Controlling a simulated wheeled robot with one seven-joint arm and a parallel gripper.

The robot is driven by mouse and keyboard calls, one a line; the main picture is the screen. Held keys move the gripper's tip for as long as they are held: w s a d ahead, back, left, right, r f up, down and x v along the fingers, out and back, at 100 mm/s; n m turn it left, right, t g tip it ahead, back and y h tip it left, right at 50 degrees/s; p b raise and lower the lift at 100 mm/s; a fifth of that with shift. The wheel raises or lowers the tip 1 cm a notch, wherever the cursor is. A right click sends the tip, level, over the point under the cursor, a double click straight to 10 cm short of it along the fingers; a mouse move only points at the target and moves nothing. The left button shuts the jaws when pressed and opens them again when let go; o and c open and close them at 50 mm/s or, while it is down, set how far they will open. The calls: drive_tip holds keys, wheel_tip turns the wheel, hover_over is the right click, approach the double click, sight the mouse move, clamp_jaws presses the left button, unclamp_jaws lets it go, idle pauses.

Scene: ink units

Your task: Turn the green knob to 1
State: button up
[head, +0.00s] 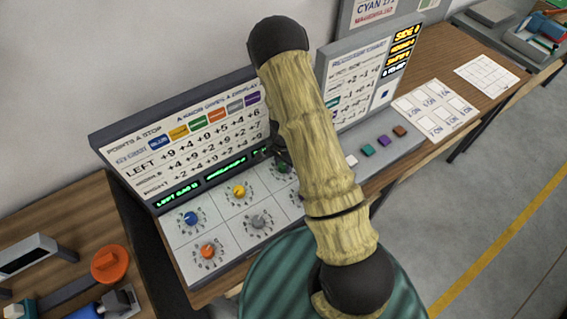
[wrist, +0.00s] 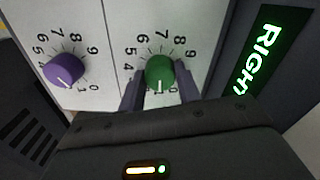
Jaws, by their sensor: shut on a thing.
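The green knob (wrist: 160,70) sits on the white panel between my gripper's two fingers in the wrist view. My gripper (wrist: 160,90) is shut on it, one finger on each side. The knob's white mark points down in the picture, close to the partly hidden low digits of its dial. The 5 to 9 of that dial are readable. In the head view the green knob (head: 282,168) is mostly hidden behind my gripper (head: 277,156) and arm.
A purple knob (wrist: 64,71) is left of the green one in the wrist view. Blue (head: 191,218), yellow (head: 239,191), orange (head: 208,250) and grey (head: 258,222) knobs share the panel. A lit display (wrist: 268,52) reading RIGHT stands close by my gripper.

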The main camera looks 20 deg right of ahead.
sight(283, 165)
idle(0.3)
drive_tip(key=o, duration=1)
drive_tip(key=shift+c, duration=0.2)
wheel_tip(283, 165, up, 18)
drive_tip(key=b, duration=0.2)
drive_tip(key=shift+f, duration=0.25)
drive_tip(key=s+r+n+t, duration=0.1)
drive_tip(key=s+r+n, duration=0.2)
drive_tip(key=s+n, duration=0.2)
drive_tip(key=s+r+n+t, duration=0.1)
drive_tip(key=s+r+n, duration=0.2)
drive_tip(key=s+n, duration=0.3)
drive_tip(key=s, duration=0.3)
drive_tip(key=shift+s+r+t, duration=0.3)
drive_tip(key=shift+s+r, duration=0.05)
drive_tip(key=shift+r, duration=0.05)
